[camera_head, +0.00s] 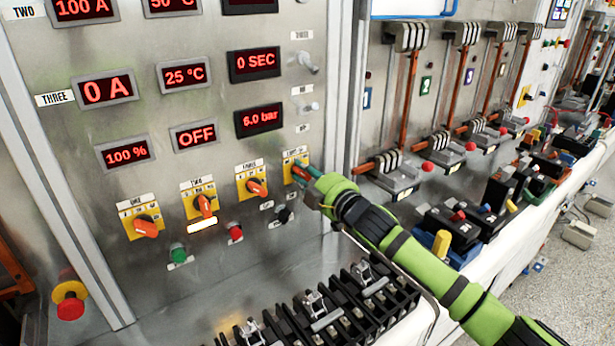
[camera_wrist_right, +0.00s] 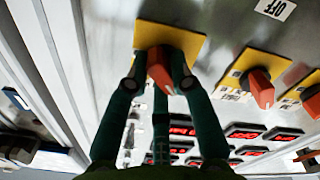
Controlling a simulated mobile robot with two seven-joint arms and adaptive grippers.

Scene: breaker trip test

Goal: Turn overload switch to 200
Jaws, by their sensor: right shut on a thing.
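The rightmost of the yellow-plated rotary switches (camera_head: 291,166) is on the grey panel; its label is too small to read surely. I take it as the overload switch. My right gripper (camera_head: 304,174) reaches it from the right and partly covers its knob. In the right wrist view the orange-red knob (camera_wrist_right: 159,70) sits between the two dark green fingers of my right gripper (camera_wrist_right: 158,76), which is shut on it. The yellow plate (camera_wrist_right: 172,38) is behind the knob. Its dial marks cannot be read. My left gripper is not in view.
Three similar switches, ONE (camera_head: 146,228), TWO (camera_head: 205,205) and THREE (camera_head: 257,187), are to the left. Red displays, such as OFF (camera_head: 196,135), are above. A black terminal row (camera_head: 330,310) lies below. Levers (camera_head: 408,95) stand to the right.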

